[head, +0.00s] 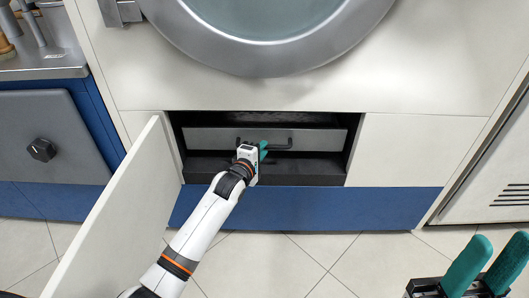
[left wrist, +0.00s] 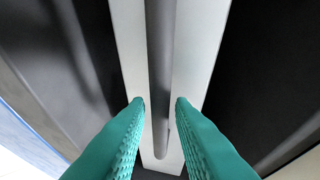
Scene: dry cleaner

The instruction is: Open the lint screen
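The lint screen (head: 215,139) is a wide grey drawer front in the low opening under the machine's round door. It sits inside the dark recess and has a dark bar handle (head: 280,146). My left gripper (head: 264,151) is at the left part of this handle. In the left wrist view its teal fingers (left wrist: 160,103) lie on either side of the dark handle bar (left wrist: 161,60), with thin pale strips showing between bar and fingertips. The bar runs lengthwise between them; contact does not show. My right gripper (head: 487,262) is open and empty at lower right.
A pale hinged panel (head: 118,210) stands open left of the recess, close to my left arm. A fixed pale panel (head: 410,150) is right of the recess. A blue plinth (head: 300,208) runs below. The tiled floor (head: 290,262) in front is clear.

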